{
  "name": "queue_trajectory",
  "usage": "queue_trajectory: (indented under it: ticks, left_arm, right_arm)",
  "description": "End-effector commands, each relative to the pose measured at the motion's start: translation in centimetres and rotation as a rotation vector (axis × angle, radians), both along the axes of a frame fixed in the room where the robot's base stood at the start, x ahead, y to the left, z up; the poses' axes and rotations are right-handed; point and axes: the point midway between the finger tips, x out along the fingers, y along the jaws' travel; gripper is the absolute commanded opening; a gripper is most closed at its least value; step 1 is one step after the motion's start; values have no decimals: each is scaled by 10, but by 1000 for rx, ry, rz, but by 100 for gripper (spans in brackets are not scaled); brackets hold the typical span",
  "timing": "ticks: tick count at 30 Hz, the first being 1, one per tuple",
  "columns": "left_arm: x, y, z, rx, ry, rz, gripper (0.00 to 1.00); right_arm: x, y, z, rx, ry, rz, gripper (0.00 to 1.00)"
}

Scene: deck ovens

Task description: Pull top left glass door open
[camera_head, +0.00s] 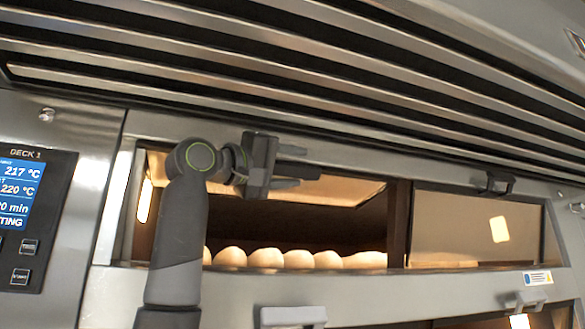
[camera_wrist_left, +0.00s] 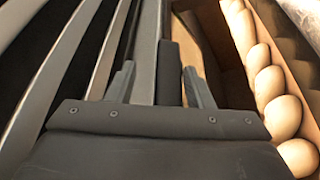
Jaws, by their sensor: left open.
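The top left glass door (camera_head: 335,190) shows as a lit, slanting panel across the upper part of the left oven opening. I cannot tell exactly how far it is swung. Its dark handle (camera_head: 297,150) is at the top edge, partly hidden by my left gripper (camera_head: 292,168). In the left wrist view, my left gripper (camera_wrist_left: 160,85) is open, with one finger on each side of the dark handle bar (camera_wrist_left: 168,72). Contact is not clear. My right gripper is not in view.
Pale loaves (camera_head: 265,258) lie in the lit chamber. The top right glass door (camera_head: 475,228) is shut, with its own dark handle (camera_head: 494,183). Metal louvres (camera_head: 300,75) project above. A control panel (camera_head: 30,215) is at left, and a lower handle (camera_head: 293,316) below.

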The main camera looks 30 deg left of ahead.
Motion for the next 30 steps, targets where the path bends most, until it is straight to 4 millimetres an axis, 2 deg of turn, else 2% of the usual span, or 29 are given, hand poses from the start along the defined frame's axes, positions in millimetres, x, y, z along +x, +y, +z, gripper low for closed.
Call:
queue_trajectory:
  ticks: [5,18,24,30]
  left_arm:
    - [-27,12,-12,1,-5,3,47]
    - [-120,53,-35,-1,-4,2,47]
    - [-144,63,-39,0,-1,1,47]
    - [-151,66,-40,0,1,1,47]
  right_arm:
    - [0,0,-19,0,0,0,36]
    - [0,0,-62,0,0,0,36]
    - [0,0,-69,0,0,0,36]
    - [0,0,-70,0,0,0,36]
